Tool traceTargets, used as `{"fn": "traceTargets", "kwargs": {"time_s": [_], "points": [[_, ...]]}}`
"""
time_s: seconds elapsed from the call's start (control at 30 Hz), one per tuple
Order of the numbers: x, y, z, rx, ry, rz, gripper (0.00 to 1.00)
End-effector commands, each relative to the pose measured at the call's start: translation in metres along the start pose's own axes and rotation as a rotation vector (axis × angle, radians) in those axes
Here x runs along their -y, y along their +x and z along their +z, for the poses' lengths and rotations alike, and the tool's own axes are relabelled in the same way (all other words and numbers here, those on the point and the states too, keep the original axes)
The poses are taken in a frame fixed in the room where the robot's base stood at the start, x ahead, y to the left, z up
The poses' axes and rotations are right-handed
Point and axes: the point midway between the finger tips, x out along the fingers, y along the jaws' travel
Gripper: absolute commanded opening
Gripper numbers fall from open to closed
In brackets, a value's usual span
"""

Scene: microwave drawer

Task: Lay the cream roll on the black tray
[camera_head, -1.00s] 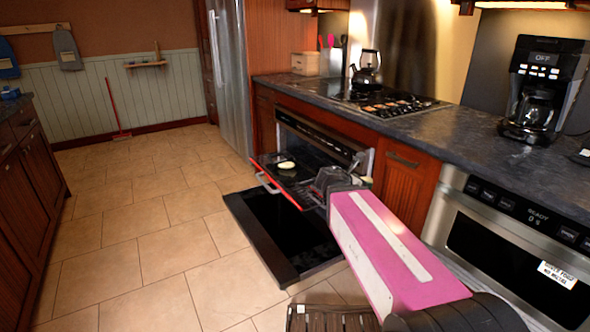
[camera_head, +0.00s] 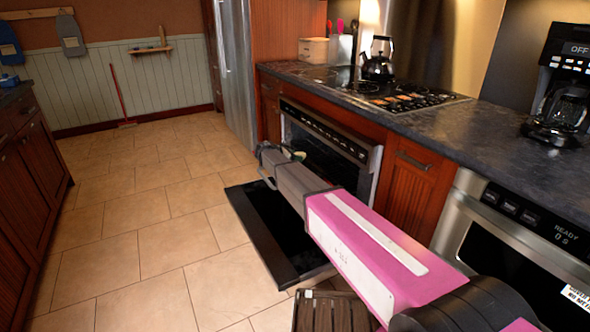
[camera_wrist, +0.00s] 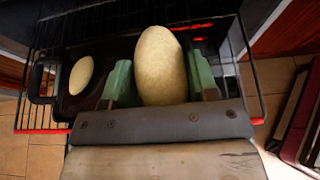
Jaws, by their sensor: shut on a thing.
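In the wrist view, my gripper (camera_wrist: 160,78) has its two green fingers on either side of a large cream roll (camera_wrist: 160,55). The roll is held lengthwise, pointing away from my palm. Below and around it is the black tray (camera_wrist: 74,106), resting on a wire rack. A smaller pale oval piece (camera_wrist: 81,75) lies on the tray's left part. Whether the held roll touches the tray I cannot tell. In the head view, my gripper (camera_head: 290,154) is in front of the oven opening, and my arm hides most of the tray.
The rack has a red front edge (camera_wrist: 45,131). The oven (camera_head: 330,135) stands with its dark door (camera_head: 265,240) folded down low. The countertop (camera_head: 440,125) with stovetop and kettle (camera_head: 378,62) is above. Tiled floor lies free at left.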

Motion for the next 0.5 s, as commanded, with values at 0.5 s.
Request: {"fn": "traceTargets", "kwargs": {"time_s": [0.5], "points": [[-0.08, -0.001, -0.042, 0.007, 0.005, -0.013, 0.3]]}}
